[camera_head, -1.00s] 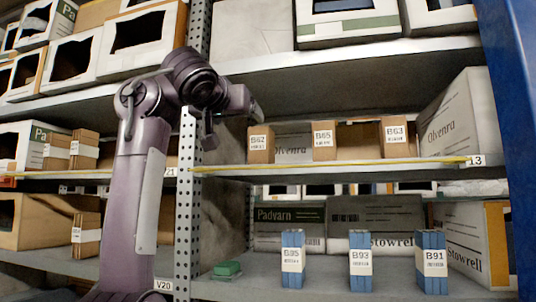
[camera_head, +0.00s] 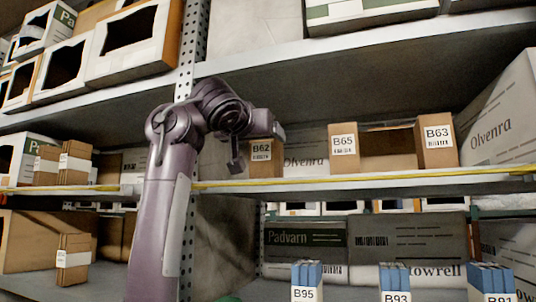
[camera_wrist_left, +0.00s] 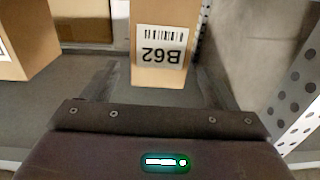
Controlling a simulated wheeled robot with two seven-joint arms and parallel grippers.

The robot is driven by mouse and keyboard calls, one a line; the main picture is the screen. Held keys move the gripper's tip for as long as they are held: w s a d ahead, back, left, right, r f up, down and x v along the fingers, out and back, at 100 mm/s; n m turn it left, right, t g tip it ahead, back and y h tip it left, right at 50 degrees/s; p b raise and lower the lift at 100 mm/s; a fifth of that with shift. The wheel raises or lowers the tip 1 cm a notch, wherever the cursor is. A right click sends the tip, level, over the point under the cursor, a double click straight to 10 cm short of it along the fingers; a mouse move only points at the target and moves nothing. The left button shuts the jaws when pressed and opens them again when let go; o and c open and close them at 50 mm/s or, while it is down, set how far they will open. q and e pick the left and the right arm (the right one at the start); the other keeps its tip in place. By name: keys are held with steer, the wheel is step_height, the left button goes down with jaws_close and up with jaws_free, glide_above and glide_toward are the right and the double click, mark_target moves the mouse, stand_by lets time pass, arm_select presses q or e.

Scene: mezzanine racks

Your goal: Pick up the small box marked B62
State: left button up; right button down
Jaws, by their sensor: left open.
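The small brown box marked B62 (camera_head: 264,158) stands upright on the middle shelf near the perforated post, its white label facing me. In the left wrist view the same box (camera_wrist_left: 160,45) shows with its label upside down, straight ahead of the gripper. My left gripper (camera_head: 262,132) is at the box's upper left in the head view, and part of it overlaps the box's edge. In the left wrist view my gripper (camera_wrist_left: 155,85) is open, with its two fingers reaching toward either side of the box. I cannot tell whether they touch it. My right gripper is out of view.
Box B65 (camera_head: 343,148) and box B63 (camera_head: 436,143) stand to the right on the same shelf. The perforated post (camera_head: 188,60) is close on the left. The shelf above (camera_head: 330,60) overhangs. A large Olvenra carton (camera_head: 500,125) stands at the far right.

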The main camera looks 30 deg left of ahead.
arm_select(q)
steer(key=shift+w+a+r+p, duration=0.1)
steer(key=shift+w+a+p, duration=0.05)
steer(key=shift+w+p, duration=0.3)
steer(key=p+x, duration=0.1)
steer(key=x, duration=0.1)
steer(key=p+x, duration=0.2)
steer(key=shift+w+f, duration=0.2)
steer(key=shift+w, duration=0.15)
steer(key=shift+w+f, duration=0.1)
steer(key=shift+w, duration=0.1)
steer(key=shift+s, duration=0.1)
steer(key=shift+c, duration=0.3)
steer(key=c, duration=1.1)
